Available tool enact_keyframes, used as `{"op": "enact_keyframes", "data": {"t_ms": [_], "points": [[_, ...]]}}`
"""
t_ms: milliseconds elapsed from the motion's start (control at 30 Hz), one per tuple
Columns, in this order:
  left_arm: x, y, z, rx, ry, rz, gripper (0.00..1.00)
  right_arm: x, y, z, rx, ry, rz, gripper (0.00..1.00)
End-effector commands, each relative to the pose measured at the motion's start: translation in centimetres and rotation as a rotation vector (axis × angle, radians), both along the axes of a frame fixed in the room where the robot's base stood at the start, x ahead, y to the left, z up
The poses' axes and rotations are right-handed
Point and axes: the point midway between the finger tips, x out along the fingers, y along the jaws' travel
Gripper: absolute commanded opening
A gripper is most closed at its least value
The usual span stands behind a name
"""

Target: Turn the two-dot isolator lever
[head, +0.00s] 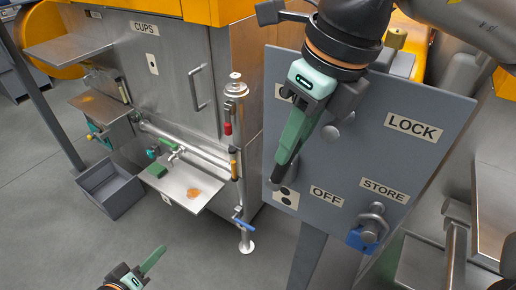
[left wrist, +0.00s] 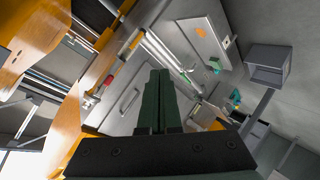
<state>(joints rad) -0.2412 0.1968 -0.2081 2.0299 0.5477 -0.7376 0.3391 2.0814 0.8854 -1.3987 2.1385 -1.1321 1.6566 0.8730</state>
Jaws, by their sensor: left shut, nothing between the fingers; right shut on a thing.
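The grey isolator panel (head: 345,150) stands right of centre in the head view. A two-dot label (head: 285,197) is at its lower left, with an OFF label (head: 326,195) to the right. A dark lever (head: 281,174) slants down toward the two-dot label; its upper part and pivot are hidden by my gripper. My right gripper (head: 290,150) comes from above and is shut, apparently on this lever. My left gripper (head: 150,262) is shut and empty at the bottom left, well away from the panel; its green fingers (left wrist: 160,100) lie together in the left wrist view.
A blue padlock (head: 362,240) hangs below the STORE label (head: 384,190); a LOCK label (head: 413,128) is above. A label at the panel's upper left is mostly hidden. A pipe with a blue-handled valve (head: 243,221) stands left of the panel. A grey bin (head: 110,188) is on the floor.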

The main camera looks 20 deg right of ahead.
Motion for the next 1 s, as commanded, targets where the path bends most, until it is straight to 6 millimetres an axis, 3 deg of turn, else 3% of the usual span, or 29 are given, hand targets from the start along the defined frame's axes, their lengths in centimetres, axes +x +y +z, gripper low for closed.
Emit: {"op": "enact_keyframes", "data": {"t_ms": [33,100,267,400,600,800,1000], "points": [[1.5,-0.8,2.9,-0.077,-0.007,-0.015,0.0,0.1,0.0,0.2,0.002,-0.006,-0.002,0.0],[2.7,-2.0,6.4,-0.184,0.008,-0.046,0.0,0.1,0.0,0.2,0.002,-0.006,-0.002,0.0],[3.7,-4.7,14.7,-0.393,0.052,-0.163,0.0,0.1,0.0,0.2,0.002,-0.006,-0.002,0.0],[2.5,-6.7,22.0,-0.523,0.107,-0.31,0.0,0.1,0.0,0.2,0.002,-0.006,-0.002,0.0],[-1.5,-8.4,29.9,-0.597,0.201,-0.525,0.0,0.1,0.0,0.1,0.002,-0.006,-0.002,0.0],[-4.9,-8.8,33.7,-0.592,0.269,-0.657,0.0,0.1,0.0,0.1,0.002,-0.006,-0.002,0.0],[-5.9,-9.6,34.4,-0.587,0.291,-0.695,0.0,0.1,0.0,0.1,0.002,-0.005,-0.001,0.0]]}}
